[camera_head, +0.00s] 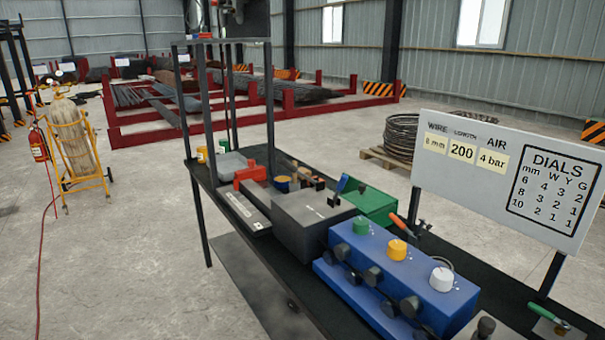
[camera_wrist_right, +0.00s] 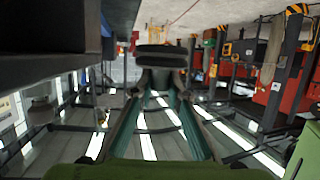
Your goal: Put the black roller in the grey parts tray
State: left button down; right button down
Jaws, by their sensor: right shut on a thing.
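In the right wrist view, my right gripper (camera_wrist_right: 160,72) has its fingers drawn together on a dark, spool-like piece with round flanges, which looks like the black roller (camera_wrist_right: 160,50). Neither gripper shows in the head view, so I cannot place the roller over the bench from there. A shallow light grey thing (camera_head: 232,162) at the bench's far end may be the grey parts tray; its inside is not clear. A larger grey box (camera_head: 312,214) stands nearer, with small parts at its back edge. My left gripper is not in view.
A blue box (camera_head: 395,270) with green, yellow and white knobs and several black knobs fills the bench's near part. A green box (camera_head: 372,203), a red part (camera_head: 250,175) and an orange-handled tool (camera_head: 399,222) crowd behind. A white sign (camera_head: 505,178) rises at the right. Posts (camera_head: 186,105) frame the far end.

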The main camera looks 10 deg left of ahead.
aim_at(226, 170)
jog(key=i+j+u, duration=1.05)
jog(key=i+l+u, duration=0.1)
jog(key=i+u, duration=0.2)
jog(key=i, duration=1.85)
jog(key=i+j+z, duration=0.1)
jog(key=i, duration=0.65)
jog(key=i+j+z, duration=0.15)
jog(key=i+z, duration=0.25)
jog(key=i+j+z, duration=0.2)
jog(key=i+z, duration=0.2)
jog(key=i+j+z, duration=0.45)
jog(key=z, duration=0.3)
jog(key=i+j+z, duration=0.1)
jog(key=j+z, duration=0.15)
jog(key=z, duration=0.2)
jog(key=i+j+z, duration=0.1)
jog(key=z, duration=0.3)
jog(key=j+z, duration=0.45)
jog(key=i+j+z, duration=0.1)
jog(key=j+z, duration=0.3)
jog(key=i+j+z, duration=0.1)
jog(key=z, duration=0.3)
jog(key=j+z, duration=0.45)
